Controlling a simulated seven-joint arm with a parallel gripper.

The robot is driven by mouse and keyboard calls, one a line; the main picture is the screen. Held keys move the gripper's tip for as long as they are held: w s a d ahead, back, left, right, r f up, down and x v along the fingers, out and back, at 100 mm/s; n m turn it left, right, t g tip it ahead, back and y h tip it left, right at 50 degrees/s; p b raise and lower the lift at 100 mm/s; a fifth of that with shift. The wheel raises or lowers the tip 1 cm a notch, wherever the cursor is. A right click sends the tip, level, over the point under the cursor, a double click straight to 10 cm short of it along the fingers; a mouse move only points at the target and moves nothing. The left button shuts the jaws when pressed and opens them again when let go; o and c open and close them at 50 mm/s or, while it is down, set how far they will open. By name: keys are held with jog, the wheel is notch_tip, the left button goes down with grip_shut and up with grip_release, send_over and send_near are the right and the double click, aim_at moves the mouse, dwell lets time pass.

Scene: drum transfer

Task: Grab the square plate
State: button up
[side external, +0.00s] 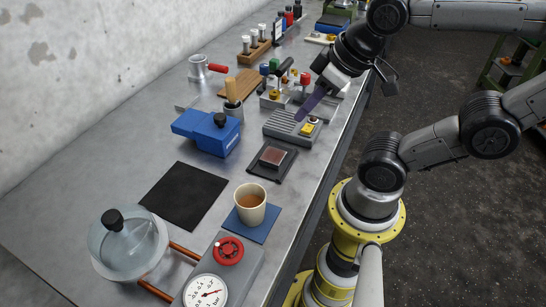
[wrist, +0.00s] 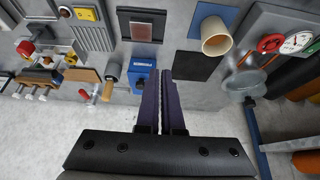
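A small reddish-brown square plate (side external: 272,157) lies on a dark square pad (side external: 262,173) near the middle of the bench. In the wrist view the plate (wrist: 141,31) sits on its dark pad (wrist: 126,15), above the fingertips in the picture. My gripper (side external: 302,117) has purple fingers and hangs over the grey ribbed block, beyond the plate in the side view. In the wrist view my gripper (wrist: 160,75) shows a narrow gap between its two fingers, with nothing held there. The gripper is apart from the plate.
Near the plate are a blue box (side external: 206,132), a black square mat (side external: 185,195), a cup (side external: 251,203) on a blue mat (side external: 258,232) and a grey ribbed block (side external: 283,124). A glass vessel (side external: 128,242) and gauge box (side external: 239,258) stand at the near end.

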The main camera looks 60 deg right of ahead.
jog(key=o, duration=1.5)
jog(key=shift+c, duration=0.2)
jog(key=g, duration=0.1)
send_near(274, 156)
jog(key=x, duration=0.2)
jog(key=shift+a+f, duration=0.3)
jog(key=shift+f, duration=0.1)
jog(key=shift+d+x, duration=0.2)
jog(key=shift+x, duration=1.2)
jog(key=shift+d+x, duration=0.15)
jog(key=shift+x, duration=1.2)
